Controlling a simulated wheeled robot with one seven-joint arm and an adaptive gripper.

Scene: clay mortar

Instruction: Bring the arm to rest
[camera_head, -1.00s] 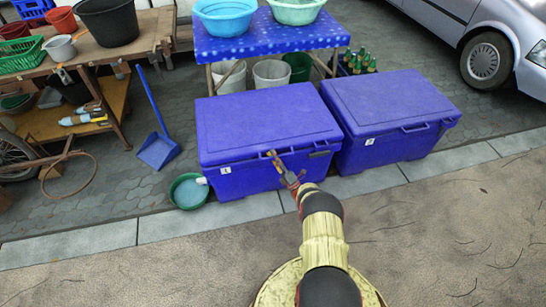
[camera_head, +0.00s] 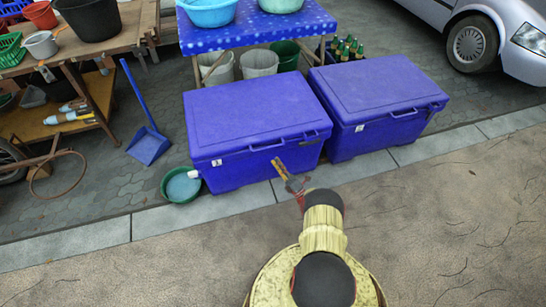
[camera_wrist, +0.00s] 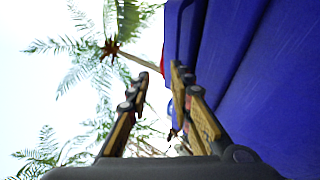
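My gripper (camera_head: 281,170) is in front of the left blue cooler box (camera_head: 255,110), near the right part of its front face. In the wrist view my gripper's two fingers (camera_wrist: 159,72) stand apart with nothing held between them. The blue side of a box (camera_wrist: 270,80) fills the right of that view, beside the fingers. The box lid is down. I cannot tell from the head view whether the fingers touch the box.
A second blue cooler box (camera_head: 375,95) stands to the right, its lid down. A green basin (camera_head: 181,186) sits by the left box. A blue dustpan (camera_head: 149,146), a table with a blue cloth (camera_head: 262,28) and a car (camera_head: 470,30) stand beyond. The near pavement (camera_head: 450,220) is clear.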

